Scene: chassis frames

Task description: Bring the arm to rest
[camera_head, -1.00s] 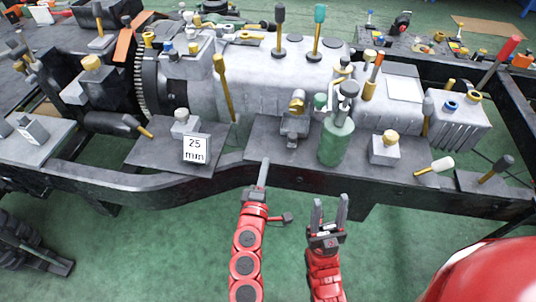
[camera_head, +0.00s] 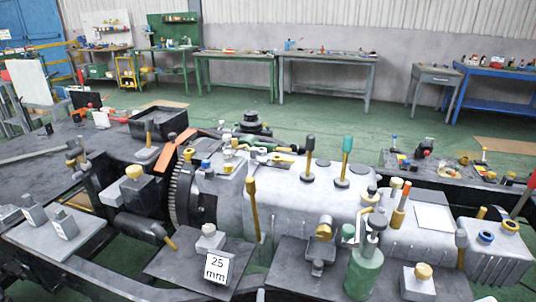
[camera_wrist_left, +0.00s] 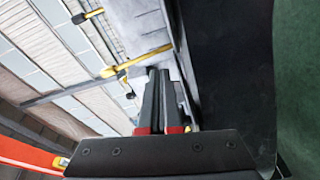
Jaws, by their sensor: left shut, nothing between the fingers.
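My left gripper (camera_wrist_left: 158,72) shows in the left wrist view with its two dark fingers together and nothing between them. In the head view only the grey tip of the left gripper (camera_head: 260,295) shows at the bottom edge, in front of the plate with the "25 mm" card. The rest of my left arm is hidden below the frame. My right gripper is not in the head view.
The grey engine and gearbox assembly (camera_head: 290,195) fills the near middle on a dark chassis frame. A "25 mm" card (camera_head: 216,268) and a green bottle (camera_head: 363,272) stand on its near plates. Workbenches (camera_head: 325,70) line the back wall, with green floor between.

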